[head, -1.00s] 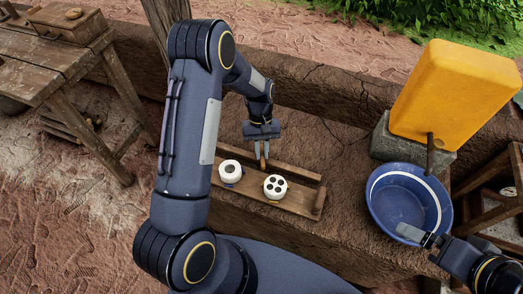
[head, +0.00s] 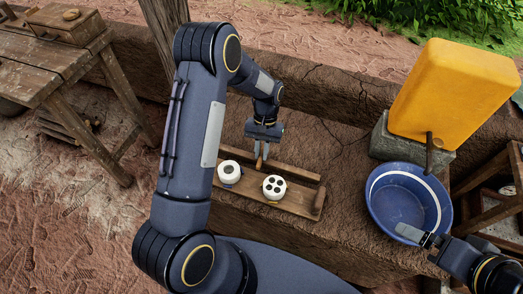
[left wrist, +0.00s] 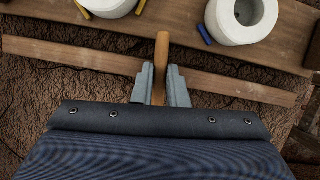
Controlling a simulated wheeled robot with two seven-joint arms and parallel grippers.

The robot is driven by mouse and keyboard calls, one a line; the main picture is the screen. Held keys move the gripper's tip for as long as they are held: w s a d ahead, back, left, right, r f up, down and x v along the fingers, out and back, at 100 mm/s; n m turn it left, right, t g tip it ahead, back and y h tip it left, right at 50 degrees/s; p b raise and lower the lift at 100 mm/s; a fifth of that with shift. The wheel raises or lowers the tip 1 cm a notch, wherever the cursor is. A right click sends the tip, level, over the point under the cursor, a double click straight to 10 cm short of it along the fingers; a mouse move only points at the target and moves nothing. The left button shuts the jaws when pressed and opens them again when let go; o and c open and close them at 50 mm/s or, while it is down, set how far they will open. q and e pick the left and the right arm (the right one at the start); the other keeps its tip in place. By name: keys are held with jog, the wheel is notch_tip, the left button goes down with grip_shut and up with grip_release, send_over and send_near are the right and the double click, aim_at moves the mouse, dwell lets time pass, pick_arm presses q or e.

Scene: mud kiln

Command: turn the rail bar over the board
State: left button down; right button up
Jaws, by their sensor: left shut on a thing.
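The wooden board (head: 298,203) lies on the earth ledge with two white cylinders on it. The left cylinder (head: 229,170) has one hole and the right one (head: 274,186) has several. The rail bar (head: 295,170) is a long wooden strip along the board's far side, with an upright wooden peg (left wrist: 161,55). My left gripper (head: 262,153) is shut on that peg, one finger on each side. In the left wrist view the bar (left wrist: 235,88) runs slightly slanted, with dark earth showing between it and the board (left wrist: 180,25). My arm hides part of the board's left end.
A blue bowl (head: 408,222) stands at the right under a yellow container (head: 455,95) on a grey block (head: 385,142). My right gripper (head: 418,236) is over the bowl's near rim. A wooden bench (head: 45,55) is at the left. The ledge behind the bar is clear.

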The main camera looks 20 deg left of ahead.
pick_arm(q)
jog(key=c, duration=1.4)
grip_release()
jog(key=shift+c, duration=0.2)
jog(key=shift+r, duration=0.1)
jog(key=v, duration=0.7)
jog(key=shift+w+r, duration=0.15)
jog(key=shift+r, duration=0.2)
jog(key=shift+r, duration=0.1)
